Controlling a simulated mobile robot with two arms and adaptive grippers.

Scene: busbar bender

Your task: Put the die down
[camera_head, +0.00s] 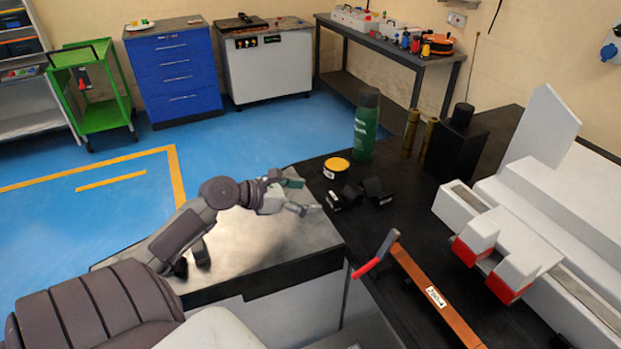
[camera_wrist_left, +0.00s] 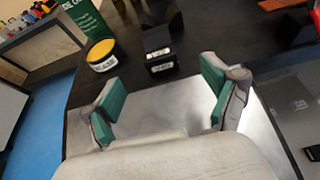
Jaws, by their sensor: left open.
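Several black dies (camera_head: 377,191) stand close together on the dark tabletop, some with white labels. A labelled black die also shows at the top middle of the left wrist view (camera_wrist_left: 159,42). My left gripper (camera_head: 302,196) is open, its green-padded fingers pointing towards the dies from over the bare metal plate. In the left wrist view the fingers (camera_wrist_left: 161,98) are spread wide with only the plate between them. The dies sit just beyond the fingertips, apart from them. I cannot tell which die is the task's. My right gripper is out of view.
A yellow-topped round tin (camera_head: 336,167) and a green bottle (camera_head: 366,125) stand behind the dies. An orange bar with a label (camera_head: 435,297) and a red-handled tool (camera_head: 377,254) lie nearer. The white bender (camera_head: 550,200) fills the right. The metal plate (camera_head: 262,245) is clear.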

